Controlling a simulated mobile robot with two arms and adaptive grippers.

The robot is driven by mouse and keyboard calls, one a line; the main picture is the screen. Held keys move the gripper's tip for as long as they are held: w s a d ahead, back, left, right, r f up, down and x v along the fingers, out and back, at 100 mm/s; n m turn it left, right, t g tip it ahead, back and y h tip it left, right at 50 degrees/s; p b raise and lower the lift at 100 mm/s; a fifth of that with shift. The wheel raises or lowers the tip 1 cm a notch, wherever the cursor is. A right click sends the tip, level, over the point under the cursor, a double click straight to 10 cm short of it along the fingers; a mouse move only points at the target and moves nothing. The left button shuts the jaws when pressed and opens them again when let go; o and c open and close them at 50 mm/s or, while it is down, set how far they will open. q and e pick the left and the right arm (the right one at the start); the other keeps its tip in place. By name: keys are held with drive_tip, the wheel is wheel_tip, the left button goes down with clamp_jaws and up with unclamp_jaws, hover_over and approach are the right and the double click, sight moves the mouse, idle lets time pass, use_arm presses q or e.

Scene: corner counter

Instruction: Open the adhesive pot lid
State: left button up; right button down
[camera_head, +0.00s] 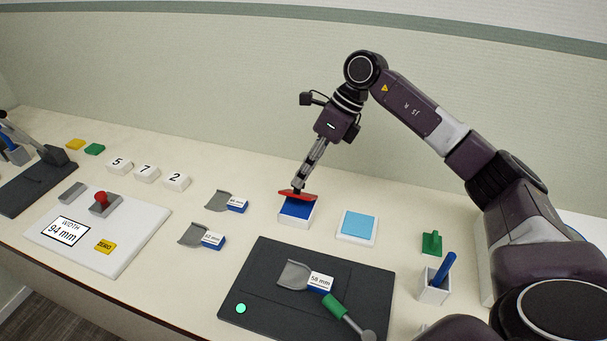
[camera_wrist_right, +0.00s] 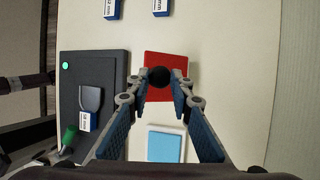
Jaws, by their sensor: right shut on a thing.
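The adhesive pot is a small white square box (camera_head: 296,222) with blue inside, standing on the counter in the head view. Its red lid (camera_head: 308,197) is tilted above the pot's back part, and the blue inside shows in front of it. My right gripper (camera_head: 298,188) comes down from above and is shut on the lid's knob. In the right wrist view, the dark round knob (camera_wrist_right: 159,77) sits between the fingertips, and the red lid (camera_wrist_right: 180,65) lies beyond them, hiding the pot. My left gripper is not in view.
A white block with a light blue top (camera_head: 358,226) stands right of the pot. A dark mat (camera_head: 262,295) with a scoop lies in front. Two labelled scoops (camera_head: 222,202) (camera_head: 198,235) lie to the left. A green-handled item (camera_head: 432,243) and a pen cup (camera_head: 432,291) stand to the right.

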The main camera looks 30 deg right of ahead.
drive_tip(key=shift+s+d+f, duration=0.1)
drive_tip(key=shift+d+f, duration=0.15)
drive_tip(key=shift+f, duration=0.35)
drive_tip(key=c, duration=2.2)
unclamp_jaws()
drive_tip(key=o, duration=0.5)
drive_tip(key=shift+w+d+f, duration=0.15)
drive_tip(key=shift+w+d, duration=0.05)
drive_tip(key=shift+w, duration=0.2)
drive_tip(key=shift+o, duration=0.2)
drive_tip(key=shift+s+a, duration=0.1)
drive_tip(key=shift+r, duration=0.2)
drive_tip(key=v, duration=1.2)
drive_tip(key=shift+a, duration=0.15)
